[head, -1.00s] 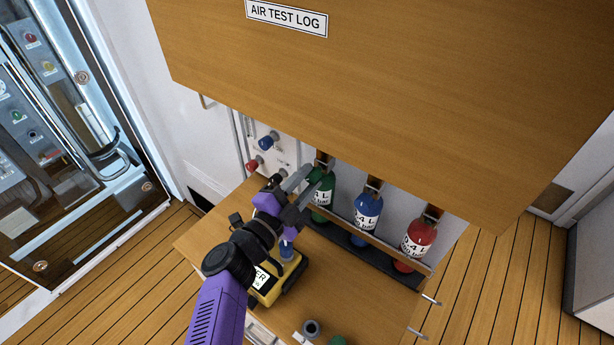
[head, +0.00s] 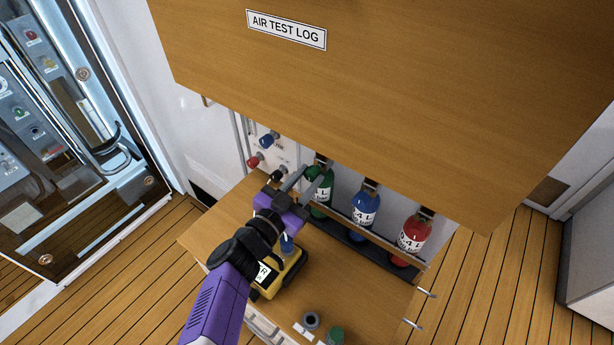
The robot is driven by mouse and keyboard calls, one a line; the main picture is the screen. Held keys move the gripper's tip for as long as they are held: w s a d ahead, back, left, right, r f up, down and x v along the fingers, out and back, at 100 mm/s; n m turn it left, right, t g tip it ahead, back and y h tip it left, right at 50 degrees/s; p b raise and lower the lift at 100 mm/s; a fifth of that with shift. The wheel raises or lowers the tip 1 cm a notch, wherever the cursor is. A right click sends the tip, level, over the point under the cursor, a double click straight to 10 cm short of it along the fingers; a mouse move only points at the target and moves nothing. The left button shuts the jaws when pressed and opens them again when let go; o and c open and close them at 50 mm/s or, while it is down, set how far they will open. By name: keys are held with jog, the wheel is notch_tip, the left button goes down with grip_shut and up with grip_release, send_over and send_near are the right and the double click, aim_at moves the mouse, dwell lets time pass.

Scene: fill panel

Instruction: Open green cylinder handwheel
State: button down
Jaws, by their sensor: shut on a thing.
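The green cylinder (head: 323,187) stands upright at the left end of a rack under a wooden panel, with a white label on its front. My gripper (head: 308,178) reaches from the lower left to the top of this cylinder. Its grey fingers are shut on the green handwheel (head: 312,173), one on either side. The fingers and the panel's lower edge hide most of the handwheel and the cylinder's neck.
A blue cylinder (head: 364,208) and a red cylinder (head: 413,238) stand to the right in the rack. A yellow device (head: 289,271) sits on the wooden bench (head: 215,235) below my gripper. The large panel (head: 400,90) overhangs the cylinders. Blue and red knobs (head: 254,161) are at the left.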

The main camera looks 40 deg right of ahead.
jog(key=shift+f+n, duration=0.2)
jog(key=shift+n, duration=0.3)
jog(key=c, duration=1.1)
grip_release()
jog(key=shift+r, duration=0.1)
jog(key=shift+b+v, duration=1.2)
jog(key=shift+v, duration=2.7)
jog(key=shift+s, duration=0.1)
